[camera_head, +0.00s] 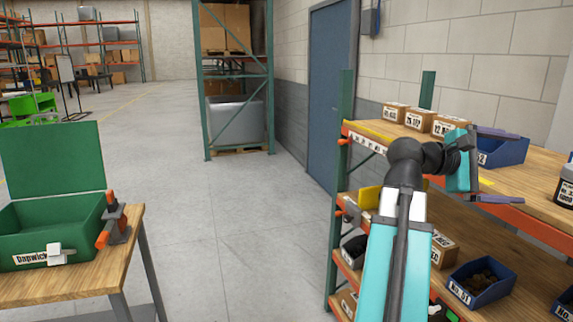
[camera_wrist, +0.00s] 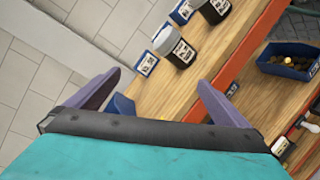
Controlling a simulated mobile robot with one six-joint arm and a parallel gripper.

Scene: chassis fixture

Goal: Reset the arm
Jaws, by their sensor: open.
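My arm reaches forward on the right side of the head view. My gripper (camera_head: 506,166) is at the top shelf of the orange-edged shelving unit, pointing right, with its two purple fingers apart. In the wrist view my gripper (camera_wrist: 155,92) shows both fingers spread with nothing between them. Wooden shelf boards (camera_wrist: 185,85) lie beyond the fingers. A blue bin (camera_head: 505,150) on the top shelf is partly hidden behind the gripper.
Small cardboard boxes (camera_head: 420,119) stand on the top shelf. Dark jars (camera_wrist: 177,48) stand there too. A lower blue bin (camera_head: 481,282) holds small parts. A wooden table (camera_head: 70,282) with an open green case (camera_head: 50,230) stands left. The floor (camera_head: 215,200) between is clear.

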